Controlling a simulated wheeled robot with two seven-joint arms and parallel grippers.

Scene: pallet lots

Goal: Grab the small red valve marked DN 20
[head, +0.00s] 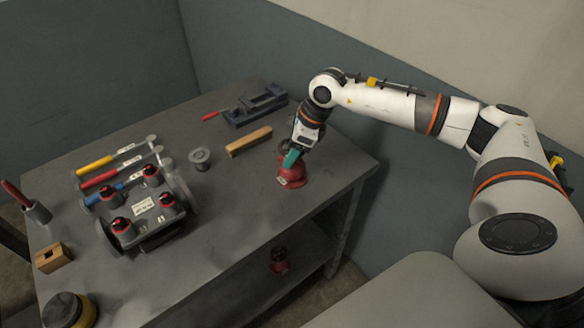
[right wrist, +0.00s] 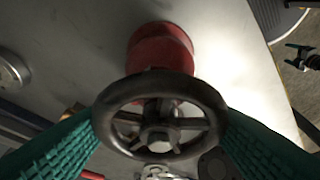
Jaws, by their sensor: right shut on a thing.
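A red valve (head: 293,178) stands on the grey table near its right end, with a small pale label whose text I cannot read. My right gripper (head: 291,158) is over it from above, its teal fingers at the top of the valve. In the right wrist view the valve's red body (right wrist: 160,48) shows behind a dark handwheel (right wrist: 158,146), with a teal finger against each side of the wheel. The right gripper is shut on this wheel. Another red valve (head: 279,262) sits on the lower shelf. My left gripper is out of view.
A dark block with several red-topped parts (head: 143,205) stands at the table's left. A wooden block (head: 249,141), a blue vise (head: 256,106) and a grey round part (head: 200,158) lie further back.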

